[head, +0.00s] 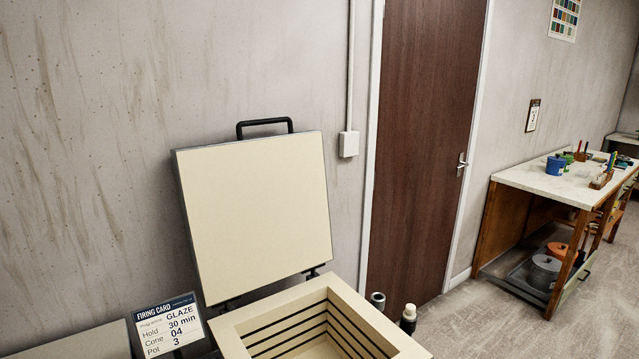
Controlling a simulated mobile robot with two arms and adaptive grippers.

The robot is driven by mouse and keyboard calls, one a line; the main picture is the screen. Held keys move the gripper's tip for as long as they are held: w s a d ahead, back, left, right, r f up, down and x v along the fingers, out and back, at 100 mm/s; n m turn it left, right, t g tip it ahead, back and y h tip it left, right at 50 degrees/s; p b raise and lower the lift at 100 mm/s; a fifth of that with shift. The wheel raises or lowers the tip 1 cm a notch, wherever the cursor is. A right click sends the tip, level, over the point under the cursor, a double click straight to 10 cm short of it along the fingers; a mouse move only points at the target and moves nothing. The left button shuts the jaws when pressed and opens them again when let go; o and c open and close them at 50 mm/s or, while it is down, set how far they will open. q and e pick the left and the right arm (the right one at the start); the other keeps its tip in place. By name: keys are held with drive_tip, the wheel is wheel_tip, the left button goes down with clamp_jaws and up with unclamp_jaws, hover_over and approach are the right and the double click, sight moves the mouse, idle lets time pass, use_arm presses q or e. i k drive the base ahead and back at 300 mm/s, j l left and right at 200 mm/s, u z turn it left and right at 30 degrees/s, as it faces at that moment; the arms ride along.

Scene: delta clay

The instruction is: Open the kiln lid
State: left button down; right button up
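The kiln lid (262,215) stands raised, nearly upright, at the back of the kiln, with its cream inner face toward me. Its black handle (264,124) is at the top edge. The kiln body (375,318) is below the lid at the bottom of the view. Its chamber is exposed, with cream walls and dark horizontal grooves (300,335). Neither of my grippers shows in the head view.
A firing card (167,322) stands left of the kiln. Two small upright cylindrical things (378,300) (408,316) are at its right. A brown door (420,150) is behind. A worktable (545,182) with pots and tools stands at the right, with open floor before it.

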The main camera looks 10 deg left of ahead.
sight(254, 210)
drive_tip(key=i+l+u, duration=0.15)
drive_tip(key=i+l, duration=0.2)
drive_tip(key=i+l+u, duration=0.1)
drive_tip(key=i+l, duration=0.25)
drive_tip(key=i+l+u, duration=0.15)
drive_tip(key=i+l, duration=0.2)
drive_tip(key=i+l+u, duration=0.1)
drive_tip(key=i+l, duration=0.2)
drive_tip(key=l, duration=0.3)
drive_tip(key=i+l+u, duration=0.15)
drive_tip(key=i+l, duration=0.15)
drive_tip(key=l, duration=0.15)
drive_tip(key=i+l+u, duration=0.15)
drive_tip(key=l, duration=0.4)
drive_tip(key=i+l+u, duration=0.1)
drive_tip(key=i+l, duration=0.25)
drive_tip(key=l, duration=0.2)
drive_tip(key=i+l+u, duration=0.15)
drive_tip(key=l, duration=0.4)
drive_tip(key=i, duration=0.05)
